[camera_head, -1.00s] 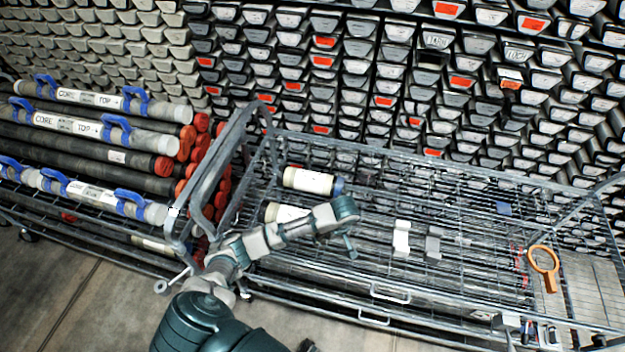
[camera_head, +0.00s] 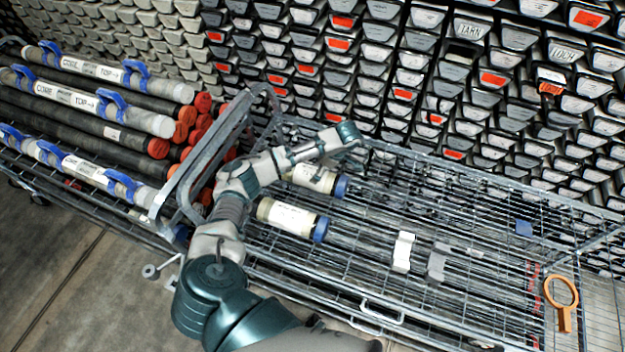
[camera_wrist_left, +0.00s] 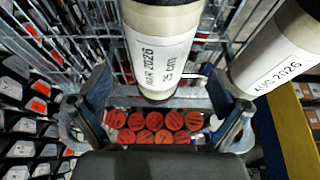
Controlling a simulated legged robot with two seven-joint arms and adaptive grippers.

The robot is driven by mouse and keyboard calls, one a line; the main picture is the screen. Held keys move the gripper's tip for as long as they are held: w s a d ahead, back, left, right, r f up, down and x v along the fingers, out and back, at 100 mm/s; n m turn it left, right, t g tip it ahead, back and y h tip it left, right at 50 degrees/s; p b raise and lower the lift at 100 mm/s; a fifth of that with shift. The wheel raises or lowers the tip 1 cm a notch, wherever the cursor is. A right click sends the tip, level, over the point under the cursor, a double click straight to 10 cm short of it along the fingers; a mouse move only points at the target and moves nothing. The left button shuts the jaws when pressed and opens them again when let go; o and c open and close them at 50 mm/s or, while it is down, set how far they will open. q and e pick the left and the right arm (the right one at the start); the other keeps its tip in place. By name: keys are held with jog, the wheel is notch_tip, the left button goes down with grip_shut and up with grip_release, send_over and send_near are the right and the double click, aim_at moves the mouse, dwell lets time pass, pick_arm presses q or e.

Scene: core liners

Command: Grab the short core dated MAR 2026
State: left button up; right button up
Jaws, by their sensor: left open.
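The short core dated MAR 2026 (camera_wrist_left: 160,48) is a cream tube with a white label also reading 25 cm. It fills the top middle of the left wrist view. In the head view it appears to be the rear short core (camera_head: 313,179), blue-capped and partly behind my left arm. A second short core (camera_head: 290,218) lies in front of it; in the wrist view (camera_wrist_left: 275,62) its label seems to read AUG 2026. My left gripper (camera_head: 350,143) is open near the rear core. In the wrist view, the fingers (camera_wrist_left: 160,90) are either side of the MAR 2026 core; contact is unclear.
The wire cart (camera_head: 470,222) holds white (camera_head: 403,251) and grey (camera_head: 437,263) blocks and an orange ring-handled tool (camera_head: 562,303). Long red-capped cores (camera_head: 85,125) are stacked on the left, beyond the cart's raised end frame (camera_head: 205,150). Drawers (camera_head: 370,60) line the back.

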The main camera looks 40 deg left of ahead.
aim_at(315, 171)
pick_arm(q)
jog(key=x, duration=0.3)
jog(key=shift+w+a, duration=0.1)
jog(key=shift+a+f, duration=0.15)
jog(key=shift+f, duration=0.2)
jog(key=x, duration=0.4)
jog(key=shift+d, duration=0.2)
jog(key=shift+a+f, duration=0.1)
jog(key=shift+f, duration=0.3)
pick_arm(e)
jog(key=shift+w, duration=1.1)
pick_arm(q)
jog(key=shift+c, duration=0.3)
jog(key=shift+r, duration=0.15)
jog(key=c, duration=1.5)
pick_arm(e)
jog(key=shift+w+t, duration=0.3)
jog(key=shift+w, duration=0.05)
pick_arm(q)
jog(key=shift+r, duration=0.1)
